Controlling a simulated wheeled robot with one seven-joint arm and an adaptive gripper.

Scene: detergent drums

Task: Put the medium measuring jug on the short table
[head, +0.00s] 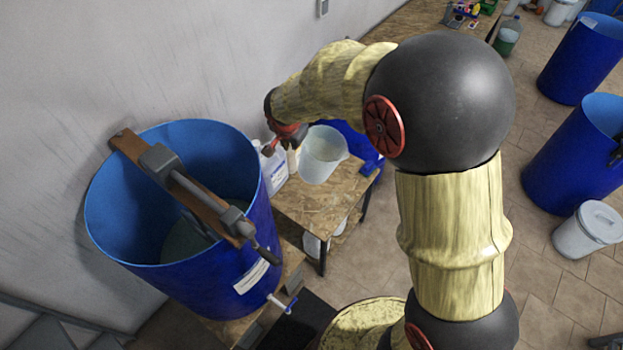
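A translucent whitish measuring jug (322,158) is upright over the far part of a small wooden-board table (318,208). From this angle I cannot tell whether its base touches the tabletop. My gripper (291,143), dark with red parts, is at the jug's left side near the rim, where the handle would be. The fingers are small and partly hidden, so I cannot tell whether they are closed on the jug. No second jug shows clearly to compare sizes.
White bottles (273,167) stand left of the jug. A large open blue drum (215,275) with a wooden bar and clamp across it stands at the left. Another blue drum is partly hidden behind the jug. The table's front part is clear. More drums (577,165) stand at the right.

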